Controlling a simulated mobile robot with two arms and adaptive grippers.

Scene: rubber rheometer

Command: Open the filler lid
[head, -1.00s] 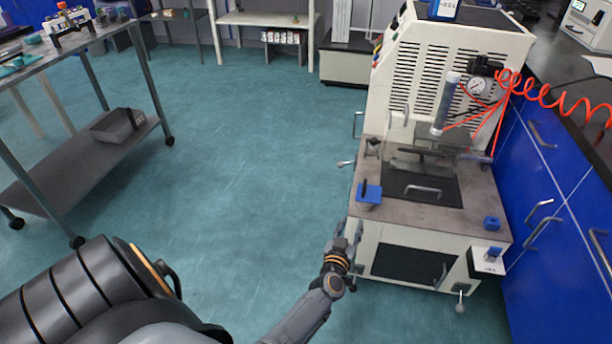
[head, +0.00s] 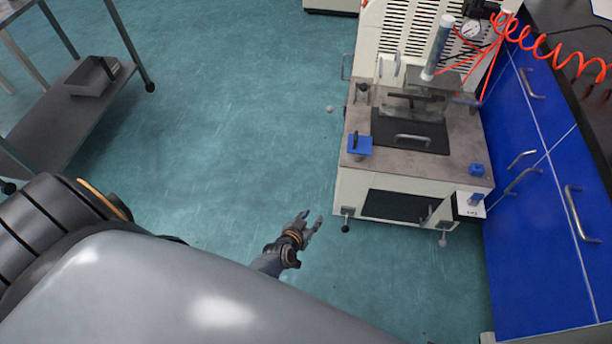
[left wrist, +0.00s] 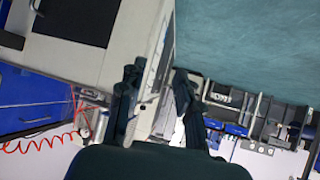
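The rheometer machine (head: 350,198) stands right of centre in the head view. Its worktop carries a dark plate with a metal handle (head: 412,138) in front of a clear guard. A blue block with a dark upright grip (head: 359,146) sits at the worktop's left front. I cannot tell which part is the filler lid. My left gripper (head: 310,223) is in front of and left of the machine's lower front, apart from it and empty. Its fingers are spread, as the left wrist view (left wrist: 156,90) also shows. My right gripper is in neither view.
Blue cabinets with metal handles (head: 555,200) flank the machine on the right. A red coiled hose (head: 550,62) hangs above them. A grey cart (head: 75,125) with a bin stands at the left. The green floor between cart and machine is clear.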

